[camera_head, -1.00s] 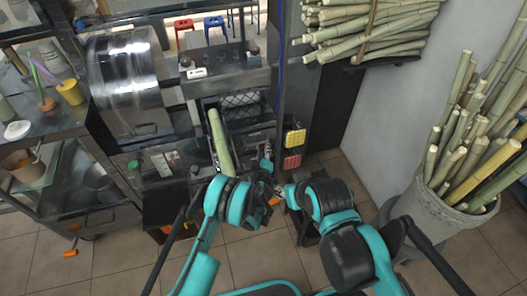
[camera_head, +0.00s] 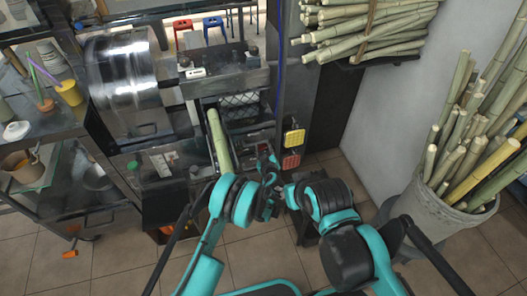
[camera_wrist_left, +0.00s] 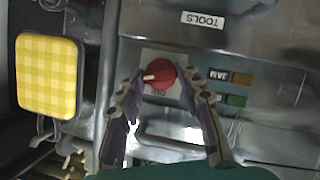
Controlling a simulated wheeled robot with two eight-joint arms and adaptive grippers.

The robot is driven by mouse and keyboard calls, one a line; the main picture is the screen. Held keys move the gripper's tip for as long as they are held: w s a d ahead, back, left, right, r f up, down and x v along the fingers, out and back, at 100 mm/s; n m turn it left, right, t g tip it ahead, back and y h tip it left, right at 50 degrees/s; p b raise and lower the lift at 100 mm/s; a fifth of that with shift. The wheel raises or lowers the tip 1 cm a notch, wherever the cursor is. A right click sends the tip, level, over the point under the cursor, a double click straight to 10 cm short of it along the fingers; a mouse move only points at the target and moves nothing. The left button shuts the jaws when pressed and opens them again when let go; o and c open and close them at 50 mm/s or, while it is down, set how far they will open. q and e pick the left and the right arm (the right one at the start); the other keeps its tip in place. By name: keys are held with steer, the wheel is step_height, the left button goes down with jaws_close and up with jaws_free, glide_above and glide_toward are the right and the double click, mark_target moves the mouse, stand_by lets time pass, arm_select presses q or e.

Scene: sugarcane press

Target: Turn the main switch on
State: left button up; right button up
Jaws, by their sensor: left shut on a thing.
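The main switch is a red round knob (camera_wrist_left: 159,74) with a pale pointer mark, on a white plate on the metal panel, in the left wrist view. My left gripper (camera_wrist_left: 163,84) has one finger on each side of the knob and is shut on it. In the head view my left gripper (camera_head: 268,165) is at the front of the press, where the knob is too small to make out. My right arm comes in from the right; its gripper is not clear there, and its jaws cannot be read.
A yellow checked pad (camera_wrist_left: 47,74) hangs left of the panel. A green button (camera_wrist_left: 236,100) and a TOOLS label (camera_wrist_left: 203,19) are close by. A green cane (camera_head: 220,140) lies in the press. A bin of canes (camera_head: 440,212) stands at the right. Floor is open in front.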

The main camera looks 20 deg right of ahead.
arm_select(q)
steer(key=shift+d+r+m+y, duration=0.1)
steer(key=shift+d+m+y, duration=0.05)
steer(key=shift+m+y, duration=1.05)
steer(key=shift+m, duration=0.3)
steer(key=o, duration=0.9)
